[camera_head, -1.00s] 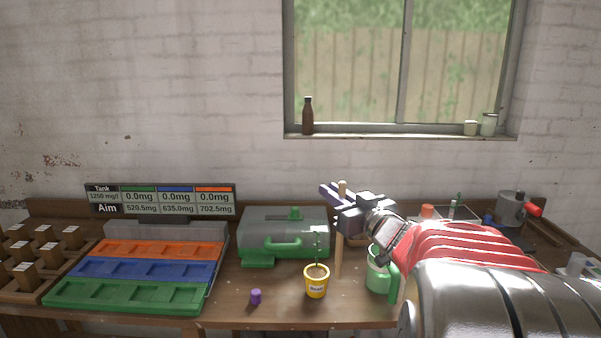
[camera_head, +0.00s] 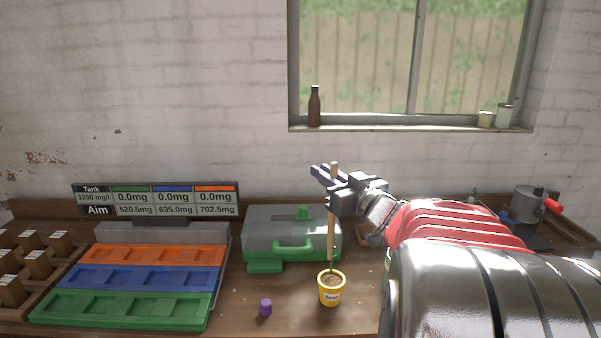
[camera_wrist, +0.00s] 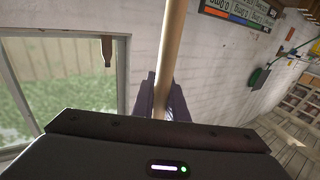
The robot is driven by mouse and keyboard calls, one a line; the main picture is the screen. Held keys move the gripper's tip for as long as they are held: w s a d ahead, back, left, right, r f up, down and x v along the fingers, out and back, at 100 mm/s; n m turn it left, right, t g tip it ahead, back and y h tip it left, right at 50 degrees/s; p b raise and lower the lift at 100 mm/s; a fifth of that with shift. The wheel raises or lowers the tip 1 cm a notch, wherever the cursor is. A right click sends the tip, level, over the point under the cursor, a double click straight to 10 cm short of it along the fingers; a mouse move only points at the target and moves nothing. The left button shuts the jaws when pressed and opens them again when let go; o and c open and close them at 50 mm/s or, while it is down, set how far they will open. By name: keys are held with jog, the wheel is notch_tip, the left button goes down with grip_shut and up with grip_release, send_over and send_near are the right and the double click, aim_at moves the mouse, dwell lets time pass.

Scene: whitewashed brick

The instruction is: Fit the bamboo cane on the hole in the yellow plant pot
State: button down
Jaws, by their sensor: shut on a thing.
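My gripper (camera_head: 332,184) is shut on the bamboo cane (camera_head: 331,232) near its upper end and holds it nearly upright. In the wrist view, the purple fingers of my gripper (camera_wrist: 163,100) close around the pale cane (camera_wrist: 172,45). The small yellow plant pot (camera_head: 331,291), with a label and brown soil, stands near the table's front. The cane's lower part lines up with the pot's opening in the body view. I cannot tell whether its tip is above the soil, behind it or in the hole. The hole is not clear, and the thin green seedling is mostly hidden by the cane.
A purple cap (camera_head: 265,307) lies left of the pot. A grey and green case (camera_head: 292,240) stands behind it. An orange, blue and green tray (camera_head: 135,280) fills the left. My arm covers the table right of the pot.

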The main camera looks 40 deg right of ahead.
jog(key=shift+s+d, duration=0.1)
jog(key=shift+d, duration=0.05)
jog(key=shift+s+d+f, duration=0.1)
jog(key=shift+s+f, duration=0.05)
jog(key=shift+f, duration=1.25)
jog(key=shift+s+f, duration=0.1)
jog(key=shift+f, duration=4.5)
jog(key=c, duration=1.7)
grip_release()
jog(key=shift+o, duration=0.2)
jog(key=shift+s, duration=0.1)
